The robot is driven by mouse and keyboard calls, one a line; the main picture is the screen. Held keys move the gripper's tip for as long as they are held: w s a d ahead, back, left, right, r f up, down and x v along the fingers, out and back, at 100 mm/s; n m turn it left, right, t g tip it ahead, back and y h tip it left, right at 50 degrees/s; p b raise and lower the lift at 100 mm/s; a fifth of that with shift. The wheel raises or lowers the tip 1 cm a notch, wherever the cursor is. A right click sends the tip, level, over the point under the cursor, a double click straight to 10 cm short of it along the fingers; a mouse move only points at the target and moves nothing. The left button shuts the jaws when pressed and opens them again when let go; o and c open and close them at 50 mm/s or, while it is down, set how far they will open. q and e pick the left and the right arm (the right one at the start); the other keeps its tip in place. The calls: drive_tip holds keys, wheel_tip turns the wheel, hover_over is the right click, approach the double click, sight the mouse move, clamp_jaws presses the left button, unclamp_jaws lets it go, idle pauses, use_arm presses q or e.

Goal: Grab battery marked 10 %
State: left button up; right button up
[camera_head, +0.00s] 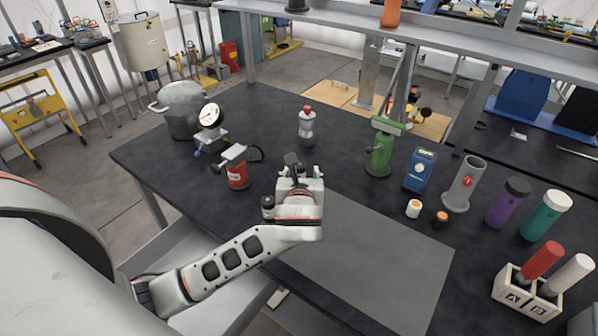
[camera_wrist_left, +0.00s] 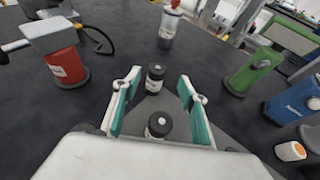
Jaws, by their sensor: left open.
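My left gripper (camera_head: 300,172) reaches over the dark table at the middle of the head view. In the left wrist view it (camera_wrist_left: 160,90) is open, with a teal-padded finger on each side. Two small black cylinders with pale labels, like batteries, show between the fingers: a farther one (camera_wrist_left: 155,78) near the fingertips and a nearer one (camera_wrist_left: 158,125) close to the palm. Neither is gripped. Their marks are too small to read, so I cannot tell which says 10 %. A white-and-orange small cylinder (camera_head: 413,208) and a black-and-orange one (camera_head: 440,218) stand to the right.
A red device (camera_head: 237,170) stands left of the gripper, a red-capped bottle (camera_head: 307,125) beyond it. A green stand (camera_head: 380,150), blue meter (camera_head: 419,170) and grey tube holder (camera_head: 463,185) stand to the right. A grey mat (camera_head: 375,265) lies clear in front.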

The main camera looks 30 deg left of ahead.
sight(300, 167)
use_arm(q)
drive_tip(key=x, duration=0.6)
drive_tip(key=shift+a+f, duration=0.1)
drive_tip(key=shift+a, duration=0.15)
clamp_jaws()
